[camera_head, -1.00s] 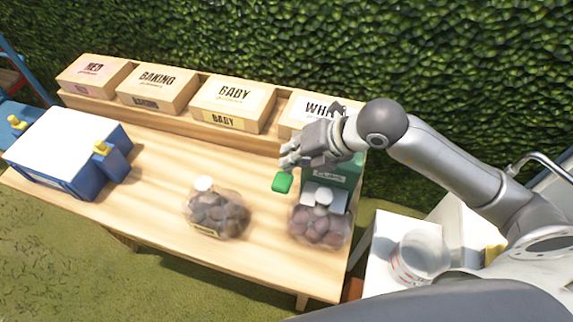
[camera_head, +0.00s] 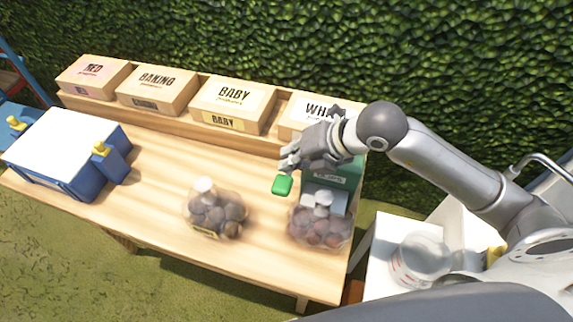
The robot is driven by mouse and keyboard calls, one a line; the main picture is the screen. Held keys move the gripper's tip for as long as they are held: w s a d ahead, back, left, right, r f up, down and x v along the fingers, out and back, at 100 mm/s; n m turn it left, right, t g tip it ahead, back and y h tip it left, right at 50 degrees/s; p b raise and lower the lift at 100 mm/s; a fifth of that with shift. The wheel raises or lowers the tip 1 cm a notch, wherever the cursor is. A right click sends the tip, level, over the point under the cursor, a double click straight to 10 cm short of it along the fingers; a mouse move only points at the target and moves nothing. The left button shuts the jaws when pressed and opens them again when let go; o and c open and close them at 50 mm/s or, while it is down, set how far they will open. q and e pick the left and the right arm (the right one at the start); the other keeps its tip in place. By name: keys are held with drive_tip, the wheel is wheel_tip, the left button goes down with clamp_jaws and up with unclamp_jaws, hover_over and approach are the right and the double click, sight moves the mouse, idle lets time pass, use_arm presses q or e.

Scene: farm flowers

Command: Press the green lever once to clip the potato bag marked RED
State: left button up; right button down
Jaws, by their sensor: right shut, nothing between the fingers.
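The green lever (camera_head: 282,185) sticks out to the left of the green clipping machine (camera_head: 346,172) at the right end of the table. My right gripper (camera_head: 287,166) is shut and empty just above the lever; I cannot tell whether it touches it. A clear bag of reddish potatoes (camera_head: 320,228) stands at the front of the machine, its top by the machine's light grey part. Its label is not readable. A second bag of potatoes (camera_head: 217,218), with a white top and a yellow label, stands to the left. My left gripper is out of view.
Boxes marked RED (camera_head: 93,75), BAKING (camera_head: 156,88), BABY (camera_head: 233,100) and a partly hidden WHI... (camera_head: 305,113) line the table's back. A blue-sided box with a white top (camera_head: 65,145) stands at left. The table (camera_head: 160,190) is clear between it and the bags.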

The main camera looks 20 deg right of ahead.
drive_tip(key=shift+w+d+r+p, duration=0.15)
drive_tip(key=shift+r+p, duration=0.3)
drive_tip(key=shift+r, duration=0.25)
drive_tip(key=shift+w+r+p, duration=0.1)
drive_tip(key=shift+r+p, duration=0.35)
drive_tip(key=shift+r, duration=0.25)
drive_tip(key=shift+r, duration=0.1)
drive_tip(key=r+p, duration=0.2)
drive_tip(key=r, duration=0.1)
drive_tip(key=w+r+p, duration=0.1)
drive_tip(key=shift+d+r, duration=0.35)
drive_tip(key=shift+f, duration=0.1)
